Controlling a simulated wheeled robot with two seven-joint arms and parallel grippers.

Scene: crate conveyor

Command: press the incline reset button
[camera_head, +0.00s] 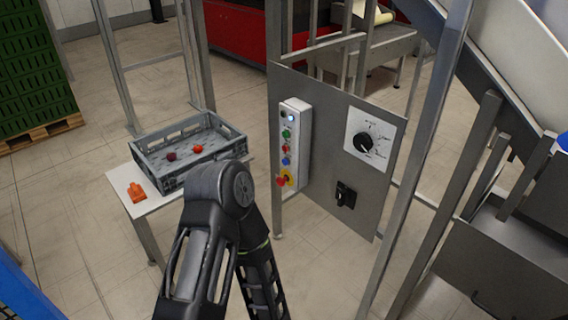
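A grey control panel (327,150) stands upright right of centre. On its left side is a pale button box (304,150) with a column of small buttons. From the top they look like a lit white-blue one (291,117), a green one (286,134), a red one (285,149) and a blue one (285,162). A red mushroom button (282,181) on yellow is lowest. I cannot read labels, so I cannot tell which is the incline reset button. One of my arms shows a bent joint left of the panel; neither gripper is in view.
The panel also carries a black rotary dial (365,142) and a black switch (345,194). A grey crate (160,141) holding small red items and an orange object (136,192) rest on a white table (150,207) at left. Metal posts and conveyor frames crowd the right.

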